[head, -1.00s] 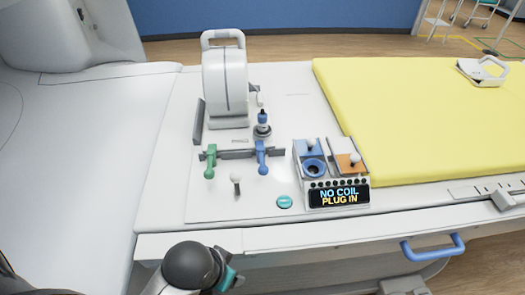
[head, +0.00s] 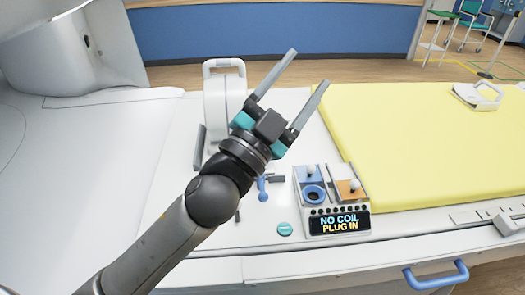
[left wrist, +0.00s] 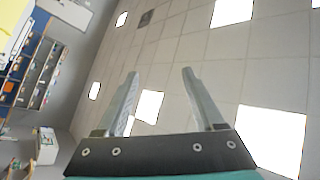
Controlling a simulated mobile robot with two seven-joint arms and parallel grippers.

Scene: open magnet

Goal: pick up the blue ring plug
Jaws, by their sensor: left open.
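My left gripper (head: 309,68) is raised over the table in the head view, its two fingers spread and empty. A small upright plug with a blue top, seen earlier beside the white housing, is now hidden behind my left gripper and wrist. A blue ring (head: 313,193) surrounds a dark round opening on the blue part of the socket panel (head: 330,186). In the left wrist view, the open fingers (left wrist: 160,85) point towards ceiling tiles and lights, with nothing between them. My right gripper is not in view.
A white housing with a handle (head: 223,100) stands behind my arm. A blue lever (head: 262,186) shows beside my wrist. The display (head: 339,223) reads "NO COIL PLUG IN". A yellow pad (head: 420,140) covers the right side. A teal button (head: 284,229) lies left of the display.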

